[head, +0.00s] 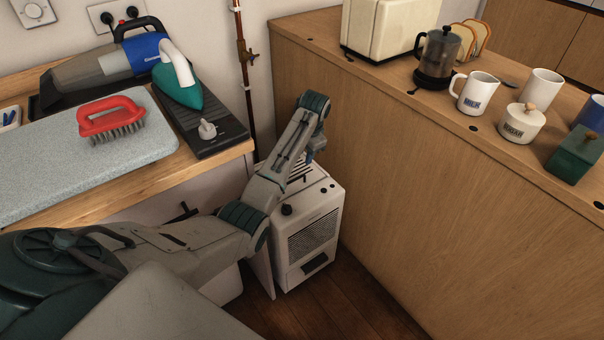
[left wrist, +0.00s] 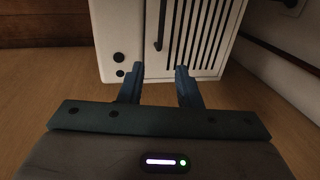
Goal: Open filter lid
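A white box-shaped appliance (head: 325,215) stands on the floor between the two counters. It has a grille on its front, a dark slatted vent and dark knobs on top. The left wrist view shows its slatted face (left wrist: 200,30), knobs and a dark bar-like handle (left wrist: 161,25). A pale panel (head: 262,272) shows low at its left side; I cannot tell whether this is the filter lid. My left gripper (head: 316,152) is above the appliance's top, partly hidden by its wrist. In the left wrist view its fingers (left wrist: 160,72) are apart and empty, pointing towards the slatted face. My right gripper is not in view.
The left counter holds a grey board (head: 60,165), a red brush (head: 112,116), an iron (head: 180,85) and a hand vacuum (head: 115,65). The wooden right counter (head: 440,170) bears a toaster (head: 385,25), press, mugs and jars. Wooden floor (head: 350,300) is free in front.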

